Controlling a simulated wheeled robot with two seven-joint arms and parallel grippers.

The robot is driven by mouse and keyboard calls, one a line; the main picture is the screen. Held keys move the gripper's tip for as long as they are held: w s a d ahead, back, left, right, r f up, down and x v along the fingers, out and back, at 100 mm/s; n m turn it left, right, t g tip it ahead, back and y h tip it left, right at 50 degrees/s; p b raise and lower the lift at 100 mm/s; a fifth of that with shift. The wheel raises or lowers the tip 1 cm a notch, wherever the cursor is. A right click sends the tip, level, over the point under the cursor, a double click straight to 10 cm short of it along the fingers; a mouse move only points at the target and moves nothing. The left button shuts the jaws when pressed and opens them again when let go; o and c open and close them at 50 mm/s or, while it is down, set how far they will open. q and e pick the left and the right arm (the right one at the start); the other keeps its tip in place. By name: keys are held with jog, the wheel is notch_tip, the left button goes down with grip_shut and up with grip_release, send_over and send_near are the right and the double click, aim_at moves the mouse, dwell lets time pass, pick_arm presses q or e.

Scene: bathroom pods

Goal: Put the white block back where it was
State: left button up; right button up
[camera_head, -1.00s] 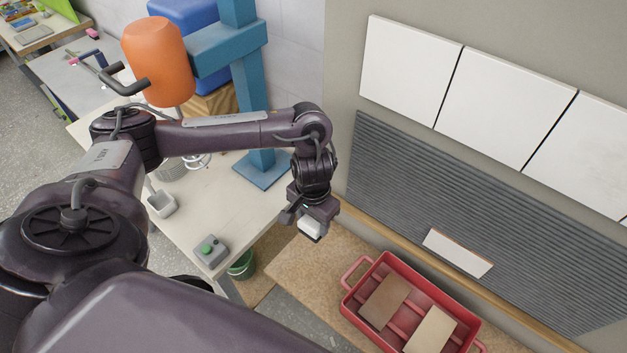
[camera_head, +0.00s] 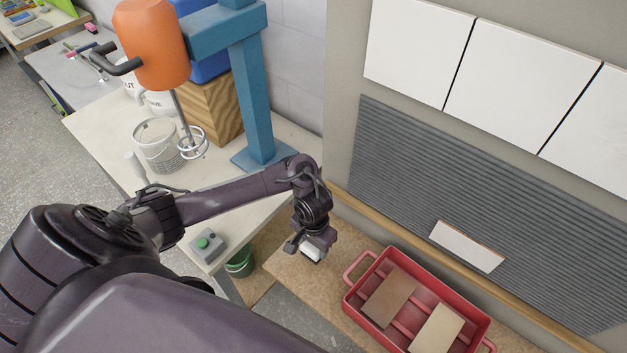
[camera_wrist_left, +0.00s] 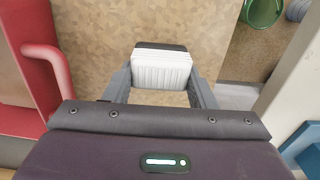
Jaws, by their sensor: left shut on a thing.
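The white block (camera_wrist_left: 161,70) is between the fingers of my left gripper (camera_head: 310,256), which is shut on it. In the head view the white block (camera_head: 312,252) shows only as a small pale piece under the gripper. In the wrist view its ribbed white face and a dark far edge show. The gripper holds it over the brown speckled board (camera_head: 300,281), left of the red tray (camera_head: 352,291). I cannot tell whether the block touches the board. My right gripper is not in view.
The red tray holds a brown tile (camera_head: 389,296) and a beige tile (camera_head: 437,330). A grey control box (camera_head: 207,245) with a green button stands on the worktable (camera_head: 226,182). A green bucket (camera_head: 240,264) is below. A white tile (camera_head: 467,246) rests against the grey ridged wall.

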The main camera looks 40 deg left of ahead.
pick_arm(q)
notch_tip(320, 180, down, 3)
jog(key=shift+r, duration=0.1)
jog(key=o, duration=1.2)
jog(key=shift+c, duration=0.2)
jog(key=shift+r, duration=0.1)
notch_tip(320, 180, up, 6)
jog(key=shift+w+f+p, duration=0.1)
jog(key=shift+f+p, duration=0.1)
jog(key=shift+p, duration=0.2)
notch_tip(320, 180, up, 6)
jog(key=p, duration=0.4)
jog(key=shift+r, duration=0.15)
